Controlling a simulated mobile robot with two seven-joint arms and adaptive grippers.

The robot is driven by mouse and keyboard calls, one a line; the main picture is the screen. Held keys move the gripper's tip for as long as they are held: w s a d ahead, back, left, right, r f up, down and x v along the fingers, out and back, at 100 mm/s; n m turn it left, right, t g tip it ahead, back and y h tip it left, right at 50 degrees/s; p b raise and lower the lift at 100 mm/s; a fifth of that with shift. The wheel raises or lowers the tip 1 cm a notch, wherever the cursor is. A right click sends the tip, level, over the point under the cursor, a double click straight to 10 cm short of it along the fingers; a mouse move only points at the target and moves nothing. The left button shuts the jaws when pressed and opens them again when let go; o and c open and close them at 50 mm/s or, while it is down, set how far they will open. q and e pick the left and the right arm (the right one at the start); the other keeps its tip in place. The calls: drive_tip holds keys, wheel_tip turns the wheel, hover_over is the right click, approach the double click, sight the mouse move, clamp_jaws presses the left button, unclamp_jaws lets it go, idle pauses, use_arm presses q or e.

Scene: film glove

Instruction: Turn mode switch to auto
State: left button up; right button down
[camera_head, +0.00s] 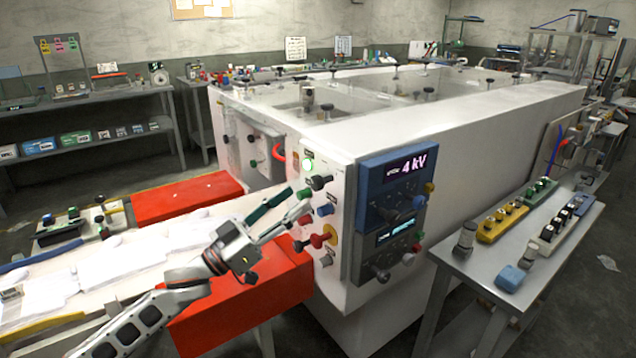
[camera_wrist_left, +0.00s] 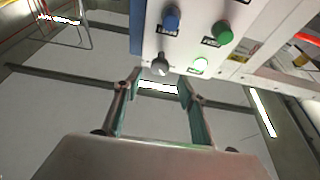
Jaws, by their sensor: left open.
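A white control panel (camera_head: 340,195) at the machine's near end carries several knobs and buttons. A dark rotary knob (camera_head: 320,182) sits below a lit green button (camera_head: 308,164); it looks like the mode switch, but its label is too small to read. My left gripper (camera_head: 300,199) is open in front of the panel. In the left wrist view the dark knob (camera_wrist_left: 160,66) shows between and just beyond the fingertips (camera_wrist_left: 160,79); I cannot tell whether they touch it. The knob's setting is unclear. My right gripper is not in view.
Near the dark knob are a blue knob (camera_wrist_left: 171,18), a green knob (camera_wrist_left: 225,32) and a red knob (camera_head: 319,240). A blue display box (camera_head: 392,210) reading 4 kV projects at the right. An orange-red block (camera_head: 245,305) lies below my left arm. A metal table (camera_head: 520,255) stands at right.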

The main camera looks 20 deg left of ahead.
sight(314, 185)
use_arm(q)
drive_tip(key=x, duration=0.7)
drive_tip(key=shift+w+d+p, duration=0.15)
drive_tip(key=shift+w+p, duration=0.05)
drive_tip(key=shift+p, duration=0.2)
drive_tip(key=c, duration=1.1)
